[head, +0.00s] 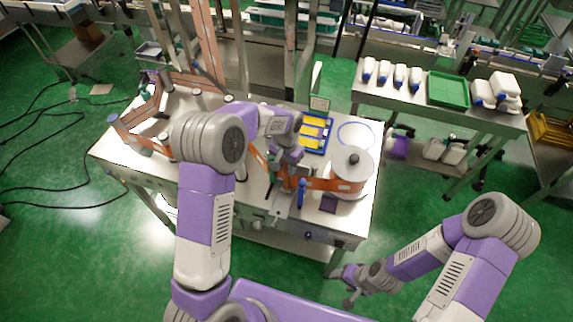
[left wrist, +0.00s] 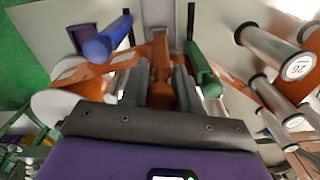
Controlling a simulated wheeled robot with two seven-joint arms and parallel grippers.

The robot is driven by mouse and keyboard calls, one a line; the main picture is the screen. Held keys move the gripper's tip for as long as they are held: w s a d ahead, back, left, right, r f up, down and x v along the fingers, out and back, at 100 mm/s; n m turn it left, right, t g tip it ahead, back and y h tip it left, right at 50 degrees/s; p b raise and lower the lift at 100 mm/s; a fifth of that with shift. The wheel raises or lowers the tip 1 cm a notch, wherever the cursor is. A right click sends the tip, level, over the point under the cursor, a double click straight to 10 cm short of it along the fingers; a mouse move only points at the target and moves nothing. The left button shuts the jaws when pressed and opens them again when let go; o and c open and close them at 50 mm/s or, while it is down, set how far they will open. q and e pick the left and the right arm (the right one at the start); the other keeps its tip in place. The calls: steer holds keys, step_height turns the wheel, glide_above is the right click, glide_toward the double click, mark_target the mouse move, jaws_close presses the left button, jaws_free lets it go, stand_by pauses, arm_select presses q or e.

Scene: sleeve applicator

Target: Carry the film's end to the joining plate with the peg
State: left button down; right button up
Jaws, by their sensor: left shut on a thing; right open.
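The orange film (head: 258,157) runs along the bench, and the film roll (head: 347,187) sits at its right end. The metal joining plate (head: 282,207) lies at the bench's front, between a blue handle (head: 302,190) and a green handle (left wrist: 203,72). The blue handle also shows in the left wrist view (left wrist: 108,40). My left gripper (head: 291,176) is low over the plate. In the left wrist view its fingers (left wrist: 160,88) are shut on an orange-brown peg (left wrist: 161,66), between the two handles. Whether film is wrapped on the peg is unclear. My right gripper (head: 352,284) is open and empty, off the bench's front.
Metal rollers (left wrist: 275,50) stand close on the right in the left wrist view. A blue tray with yellow items (head: 314,132) is behind the plate. A side table (head: 430,118) with bottles and a green tray is at the right. The floor around my right gripper is clear.

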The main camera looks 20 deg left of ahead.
arm_select(q)
steer(key=shift+f, duration=0.25)
stand_by(0.4)
steer(key=c, duration=0.8)
jaws_free()
steer(key=shift+o, duration=0.7)
steer(key=o, duration=0.7)
steer(key=shift+c, duration=0.2)
steer(key=shift+r+p, duration=2.65)
steer(key=shift+r, duration=1.4)
steer(key=shift+f, duration=0.1)
